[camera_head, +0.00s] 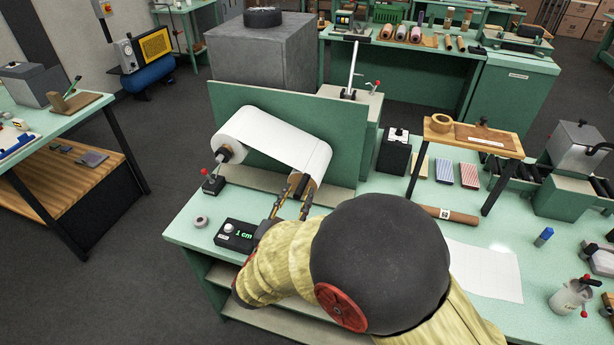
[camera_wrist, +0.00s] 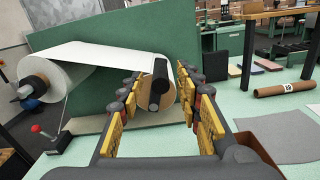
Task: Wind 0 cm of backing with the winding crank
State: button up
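The white backing (camera_head: 285,138) runs from a feed roll (camera_head: 233,135) at the left to a smaller take-up roll (camera_head: 318,162) at the right, in front of a green panel. A dark part that looks like the winding crank (camera_head: 298,183) is at the near end of the take-up roll; in the wrist view this dark part (camera_wrist: 159,84) stands before the brown core. My gripper (camera_wrist: 159,92) is open, its fingers either side of the dark part with gaps visible. In the head view my gripper (camera_head: 291,203) partly hides the crank. A black counter box (camera_head: 236,235) reads 1 cm.
A red-knobbed lever (camera_head: 208,180) stands below the feed roll. A small grey round piece (camera_head: 200,221) lies near the counter. A brown tube (camera_head: 450,215) and a pale sheet (camera_head: 485,272) lie to the right, beside a wooden stand (camera_head: 472,138).

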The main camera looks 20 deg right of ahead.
aim_at(305, 179)
jog(key=x, duration=0.7)
jog(key=shift+b, duration=0.4)
jog(key=shift+c, duration=0.5)
jog(key=c, duration=0.7)
grip_shut()
